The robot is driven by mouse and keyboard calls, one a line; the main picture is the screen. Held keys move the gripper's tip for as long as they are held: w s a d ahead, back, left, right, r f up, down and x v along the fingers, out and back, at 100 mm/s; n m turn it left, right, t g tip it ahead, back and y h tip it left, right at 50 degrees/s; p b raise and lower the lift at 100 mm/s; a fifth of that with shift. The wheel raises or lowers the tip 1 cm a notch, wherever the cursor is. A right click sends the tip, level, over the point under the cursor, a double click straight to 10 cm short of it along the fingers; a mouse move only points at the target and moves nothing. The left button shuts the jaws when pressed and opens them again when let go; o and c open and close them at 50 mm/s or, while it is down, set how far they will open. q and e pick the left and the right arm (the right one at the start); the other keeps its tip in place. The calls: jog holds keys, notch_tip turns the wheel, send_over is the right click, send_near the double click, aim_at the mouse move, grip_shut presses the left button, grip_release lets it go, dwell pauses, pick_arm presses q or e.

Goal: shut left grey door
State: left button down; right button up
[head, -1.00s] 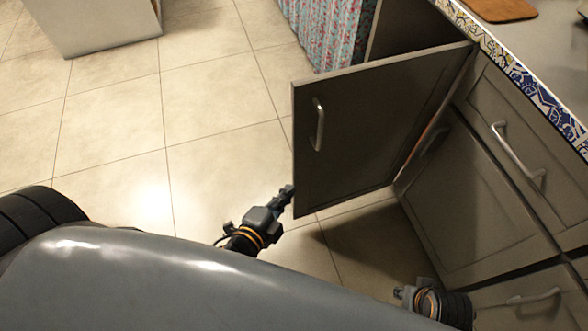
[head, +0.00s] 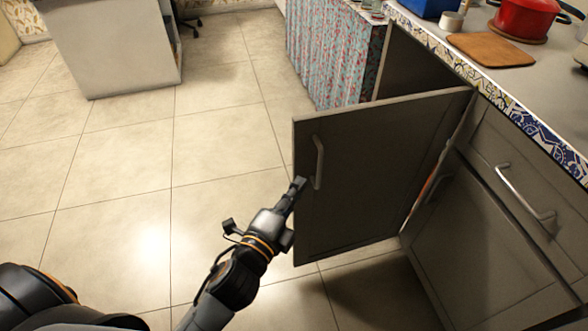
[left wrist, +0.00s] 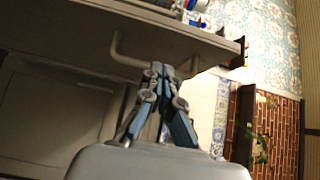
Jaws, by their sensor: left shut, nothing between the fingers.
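The grey door (head: 375,185) stands swung open from the counter's cabinet, its panel with the handle (head: 319,162) facing my camera. My left gripper (head: 299,185) is shut and empty, with its fingertips at the door's free edge, just left of and below the handle. I cannot tell whether they touch the door. In the left wrist view the shut fingers (left wrist: 160,75) show in front of a grey panel, with a bar handle (left wrist: 125,52) just beside them. My right gripper is out of view.
A closed drawer (head: 525,190) and another grey front (head: 490,245) lie right of the door. A red pot (head: 525,18) and brown board (head: 490,48) rest on the counter. A patterned curtain (head: 335,55) hangs behind.

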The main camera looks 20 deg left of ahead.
aim_at(302, 158)
pick_arm(q)
jog(key=shift+w+a, duration=0.35)
jog(key=shift+w, duration=0.45)
jog(key=shift+w+a, duration=0.35)
jog(key=shift+w, duration=0.4)
jog(key=shift+w+a, duration=0.35)
jog(key=shift+w, duration=0.45)
